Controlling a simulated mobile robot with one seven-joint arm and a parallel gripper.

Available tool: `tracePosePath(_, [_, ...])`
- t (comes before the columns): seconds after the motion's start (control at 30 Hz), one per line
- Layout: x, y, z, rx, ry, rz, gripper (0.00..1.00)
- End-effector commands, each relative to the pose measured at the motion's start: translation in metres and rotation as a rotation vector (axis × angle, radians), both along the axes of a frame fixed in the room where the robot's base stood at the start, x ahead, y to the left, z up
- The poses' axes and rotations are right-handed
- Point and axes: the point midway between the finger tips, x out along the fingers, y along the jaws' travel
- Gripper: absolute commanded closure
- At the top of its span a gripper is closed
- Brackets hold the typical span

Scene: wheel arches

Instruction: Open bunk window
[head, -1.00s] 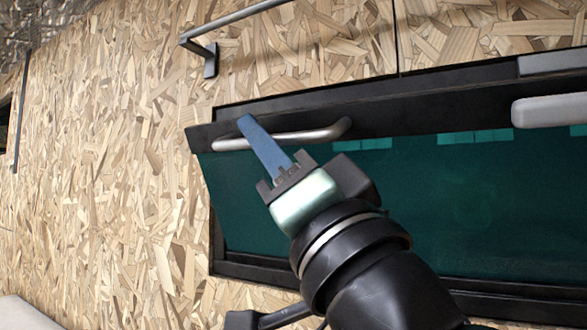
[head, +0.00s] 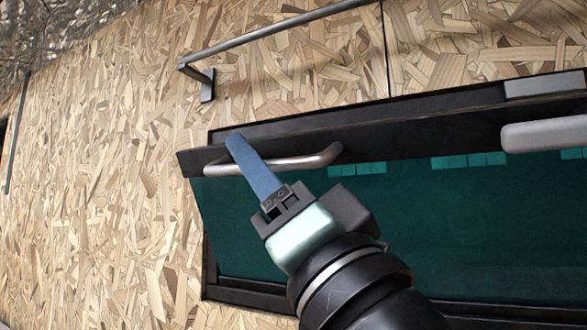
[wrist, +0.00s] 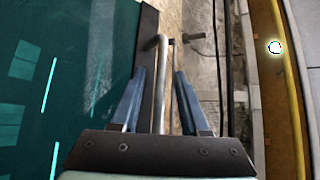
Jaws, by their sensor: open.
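The bunk window (head: 400,225) is a dark teal pane with a black top bar (head: 440,128), set in a black frame in the wood-chip wall. Its top bar stands out from the frame, so the window looks tilted partly open at the top. A metal bar handle (head: 300,162) is fixed along the top bar's left part. My gripper (head: 236,140) reaches over the handle's left end with blue fingers. In the wrist view my gripper (wrist: 160,72) is open, with one finger on each side of the handle (wrist: 160,90). Contact with the handle cannot be told.
A grey rail (head: 270,35) is mounted on the wood-chip wall (head: 110,170) above the window. A light grey handle-like piece (head: 545,135) sits at the top bar's right. The wall left of the window is clear. A yellow strip (wrist: 290,80) runs at the wrist view's right.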

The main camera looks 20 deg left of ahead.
Motion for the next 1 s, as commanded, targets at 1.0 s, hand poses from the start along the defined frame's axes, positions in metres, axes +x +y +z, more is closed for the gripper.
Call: tracePosePath(1.0, [-0.058,-0.076,-0.075,0.001,-0.002,0.000,0.55])
